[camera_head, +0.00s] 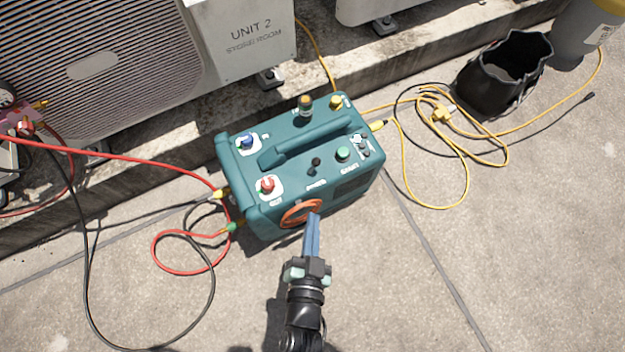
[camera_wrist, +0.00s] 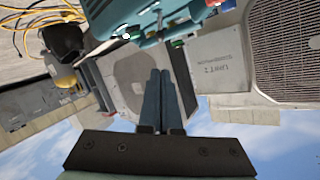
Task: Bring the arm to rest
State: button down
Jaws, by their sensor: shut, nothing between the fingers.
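My gripper (camera_head: 313,226) points up the picture in the head view, with its two blue fingers together and nothing between them. The fingertips overlap the lower front of a teal machine (camera_head: 350,190) near an orange ring (camera_head: 301,212); I cannot tell if they touch it. In the wrist view the shut fingers (camera_wrist: 161,85) stand in the middle, and part of the teal machine (camera_wrist: 160,15) shows upside down along the top edge.
A condenser marked UNIT 2 (camera_head: 245,50) stands on a concrete ledge behind the machine. Red and black hoses (camera_head: 130,155) run left. A yellow hose (camera_head: 465,200), a black bag (camera_head: 500,75) and a grey cylinder (camera_head: 580,30) are at right. Pavement (camera_head: 420,300) at lower right is clear.

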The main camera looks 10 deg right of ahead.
dwell(0.3)
jog(key=w+r+n+t+y, duration=0.2)
jog(key=w+r+n+t, duration=0.15)
jog(key=w+r, duration=1.3)
jog(key=w+r+n+t+y, duration=0.1)
jog(key=w+r+n+t, duration=0.2)
jog(key=r, duration=1.7)
notch_tip(320, 180, up, 19)
jog(key=a+t+y, duration=0.1)
jog(key=a+t, duration=0.1)
jog(key=t, duration=0.1)
jog(key=s+r+n+t+p, duration=0.1)
jog(key=s+r+t, duration=0.1)
jog(key=s+r, duration=0.6)
jog(key=s+r+t+p, duration=0.2)
jog(key=s+r, duration=0.2)
jog(key=r, duration=0.8)
notch_tip(320, 180, up, 36)
jog(key=a+p, duration=0.1)
jog(key=p, duration=3.5)
jog(key=shift+w+f, duration=0.2)
jog(key=shift+w, duration=0.2)
jog(key=shift+g, duration=0.25)
